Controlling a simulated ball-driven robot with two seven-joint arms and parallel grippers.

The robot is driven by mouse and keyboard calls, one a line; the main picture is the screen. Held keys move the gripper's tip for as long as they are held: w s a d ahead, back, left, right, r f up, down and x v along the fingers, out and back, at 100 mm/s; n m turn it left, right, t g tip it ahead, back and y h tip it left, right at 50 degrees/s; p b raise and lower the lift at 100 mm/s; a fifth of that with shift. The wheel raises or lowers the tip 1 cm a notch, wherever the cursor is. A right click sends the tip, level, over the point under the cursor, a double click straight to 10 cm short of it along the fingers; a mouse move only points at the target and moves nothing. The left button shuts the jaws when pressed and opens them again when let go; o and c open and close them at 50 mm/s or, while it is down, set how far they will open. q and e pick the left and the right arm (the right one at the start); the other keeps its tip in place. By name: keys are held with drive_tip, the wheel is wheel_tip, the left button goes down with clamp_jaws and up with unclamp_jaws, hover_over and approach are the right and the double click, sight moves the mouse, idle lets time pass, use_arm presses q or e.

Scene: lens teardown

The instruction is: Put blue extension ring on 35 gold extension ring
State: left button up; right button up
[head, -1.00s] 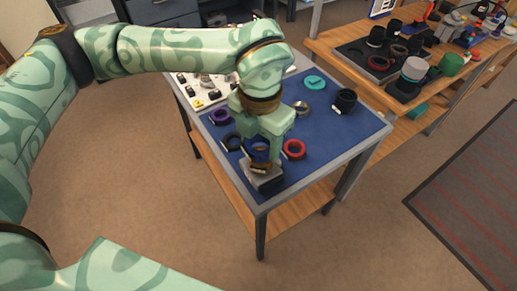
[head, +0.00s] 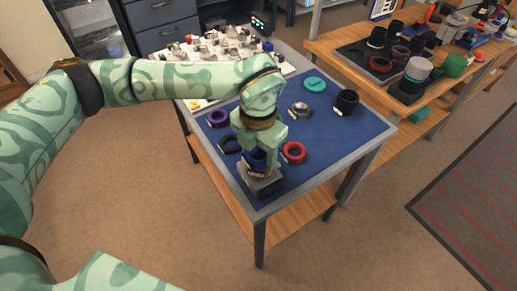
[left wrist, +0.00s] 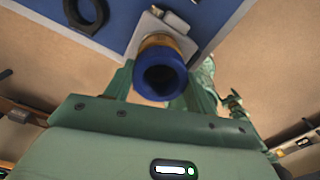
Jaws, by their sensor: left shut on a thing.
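The blue extension ring (left wrist: 162,72) is between the fingers of my left gripper (head: 258,160), which is shut on it. In the head view the ring (head: 257,155) is partly hidden by the fingers. The gold extension ring (left wrist: 168,41) shows directly beyond the blue ring in the left wrist view, on a grey block (head: 264,186) at the table's near corner. The two rings look lined up and very close; I cannot tell whether they touch or are seated. My right gripper is not in view.
On the blue mat (head: 328,128) are a red ring (head: 294,152), a purple ring (head: 217,118), a dark ring (head: 230,144), a silver ring (head: 300,109), a teal disc (head: 315,84) and a black cylinder (head: 346,102). A white tray of parts (head: 285,66) is behind.

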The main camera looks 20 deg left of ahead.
sight(258, 152)
use_arm(q)
drive_tip(key=o, duration=1)
wheel_tip(258, 152, up, 12)
drive_tip(key=p, duration=0.3)
drive_tip(key=shift+r, duration=0.15)
